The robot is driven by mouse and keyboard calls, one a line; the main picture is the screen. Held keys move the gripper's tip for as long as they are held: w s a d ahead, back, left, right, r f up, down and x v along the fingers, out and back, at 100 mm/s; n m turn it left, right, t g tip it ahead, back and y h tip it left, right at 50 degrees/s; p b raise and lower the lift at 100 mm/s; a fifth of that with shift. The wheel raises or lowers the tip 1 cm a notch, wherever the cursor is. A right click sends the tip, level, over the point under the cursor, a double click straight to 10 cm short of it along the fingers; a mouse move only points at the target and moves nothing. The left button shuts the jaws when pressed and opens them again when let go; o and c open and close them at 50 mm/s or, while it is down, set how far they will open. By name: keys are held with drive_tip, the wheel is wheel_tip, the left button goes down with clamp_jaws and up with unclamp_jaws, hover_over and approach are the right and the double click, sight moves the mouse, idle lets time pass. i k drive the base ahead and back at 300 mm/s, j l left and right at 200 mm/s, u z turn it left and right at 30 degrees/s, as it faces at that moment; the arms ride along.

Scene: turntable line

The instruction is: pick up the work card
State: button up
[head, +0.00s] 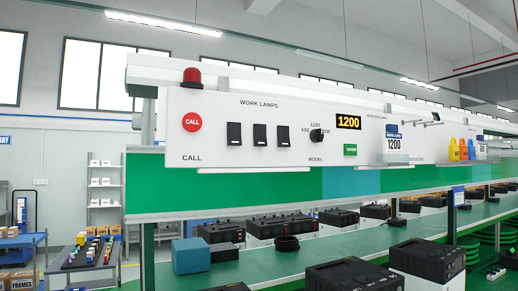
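The work card (396,137) is a white card with a blue header and the number 1200. It stands upright at the right part of the white control panel (215,150), above a small pale ledge or holder (392,159). Its lower edge meets this ledge, and I cannot tell how it is held. My gripper is not in view.
The panel carries a red CALL button (192,122), black switches (258,135), a model knob (317,135) and a lit 1200 display (348,122). Thin pegs (421,123) stick out right of the card. Below, black machines (355,275) and a blue block (191,255) occupy the green bench.

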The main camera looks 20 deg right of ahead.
sight(393, 148)
drive_tip(key=i+l, duration=0.1)
drive_tip(key=l, duration=0.65)
drive_tip(key=i+l+u, duration=0.15)
drive_tip(key=l, duration=0.65)
